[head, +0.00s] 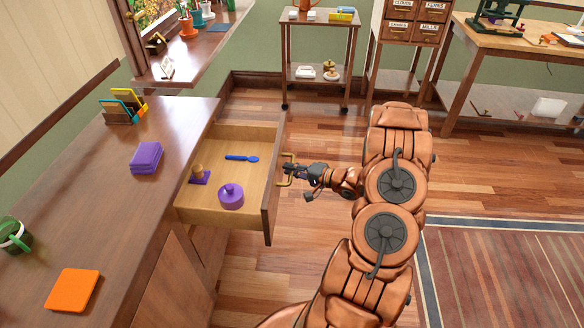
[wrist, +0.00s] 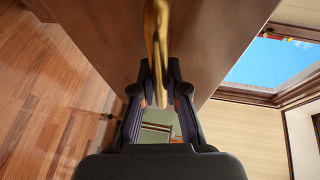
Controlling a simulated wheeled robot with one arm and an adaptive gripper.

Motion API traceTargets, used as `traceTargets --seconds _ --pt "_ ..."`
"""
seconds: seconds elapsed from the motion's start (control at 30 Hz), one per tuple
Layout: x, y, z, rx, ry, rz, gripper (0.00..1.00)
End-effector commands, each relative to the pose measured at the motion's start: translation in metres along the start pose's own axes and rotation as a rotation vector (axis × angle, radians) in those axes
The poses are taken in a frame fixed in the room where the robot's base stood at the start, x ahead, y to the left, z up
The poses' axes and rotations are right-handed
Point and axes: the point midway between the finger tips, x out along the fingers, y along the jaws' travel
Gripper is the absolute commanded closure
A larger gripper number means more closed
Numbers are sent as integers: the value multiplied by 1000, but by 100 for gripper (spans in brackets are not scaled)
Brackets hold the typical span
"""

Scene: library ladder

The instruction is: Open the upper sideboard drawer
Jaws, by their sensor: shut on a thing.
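The upper sideboard drawer (head: 272,200) is pulled well out from the sideboard (head: 100,195) in the head view. My gripper (head: 291,170) is at the drawer front, shut on the brass handle (head: 287,181). In the wrist view the handle (wrist: 157,40) runs between the two fingers (wrist: 160,90), with the wooden drawer front behind it.
On the sideboard top are a purple stack (head: 146,157), an orange square (head: 73,290), a green mug (head: 14,235) and a letter holder (head: 123,108). A trolley (head: 318,75) and a card cabinet (head: 411,25) stand at the back. Bare wooden floor lies around the drawer front.

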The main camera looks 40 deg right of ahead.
Motion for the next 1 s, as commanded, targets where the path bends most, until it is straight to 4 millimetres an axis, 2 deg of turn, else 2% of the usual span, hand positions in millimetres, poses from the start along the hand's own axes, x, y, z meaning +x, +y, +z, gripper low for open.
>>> traceTargets --seconds 0.17,0.2,0.43,0.77,0.87,1.0 --pt "-1 1 -1 1 3 1 100" --pt "-1 1 -1 1 4 1 86" --pt "-1 0 -1 1 3 1 62" --pt "-2 0 -1 1 3 0 61" --pt "-7 0 -1 1 4 1 61" --pt "-24 0 -2 0 7 1 61"
